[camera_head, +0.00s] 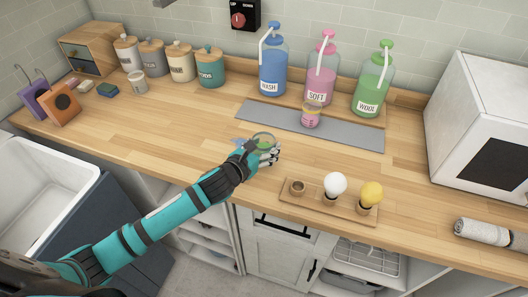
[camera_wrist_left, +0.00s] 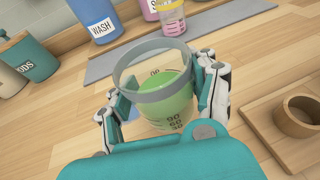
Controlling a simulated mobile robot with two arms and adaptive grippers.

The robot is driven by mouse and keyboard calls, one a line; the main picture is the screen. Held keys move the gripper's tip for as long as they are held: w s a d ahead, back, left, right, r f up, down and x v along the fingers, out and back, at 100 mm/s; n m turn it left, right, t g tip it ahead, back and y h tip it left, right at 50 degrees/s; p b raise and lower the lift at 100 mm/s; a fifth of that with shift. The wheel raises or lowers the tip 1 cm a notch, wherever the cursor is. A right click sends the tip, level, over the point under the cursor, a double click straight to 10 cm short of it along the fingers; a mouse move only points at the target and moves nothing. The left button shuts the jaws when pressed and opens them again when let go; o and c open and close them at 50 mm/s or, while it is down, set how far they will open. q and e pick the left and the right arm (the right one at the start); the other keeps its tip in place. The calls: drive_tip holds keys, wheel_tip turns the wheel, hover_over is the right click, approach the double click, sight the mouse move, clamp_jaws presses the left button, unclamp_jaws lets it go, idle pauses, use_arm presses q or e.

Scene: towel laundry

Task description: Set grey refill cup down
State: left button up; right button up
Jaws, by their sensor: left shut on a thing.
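My left gripper (camera_head: 265,148) is shut on the grey refill cup (camera_head: 263,138), a clear measuring cup with a grey rim and green liquid inside. In the left wrist view the cup (camera_wrist_left: 165,90) stands roughly upright between the fingers of my left gripper (camera_wrist_left: 165,95), with measuring marks on its near side. It is over the wooden counter (camera_head: 190,125), in front of the grey mat (camera_head: 352,133). I cannot tell whether its base touches the wood. My right gripper is not in view.
Behind are the blue WASH (camera_head: 273,75), pink SOFT (camera_head: 320,82) and green WOOL (camera_head: 371,90) bottles. A wooden tray (camera_head: 318,207) with two round-topped items lies front right. Bare counter is left of the gripper.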

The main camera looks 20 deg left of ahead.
use_arm(q)
wheel_tip(320, 180, down, 2)
drive_tip(key=shift+s+f, duration=0.1)
drive_tip(key=shift+f, duration=0.3)
drive_tip(key=shift+f, duration=0.1)
drive_tip(key=shift+f, duration=0.1)
drive_tip(key=o, duration=1.2)
drive_tip(key=shift+c, duration=0.2)
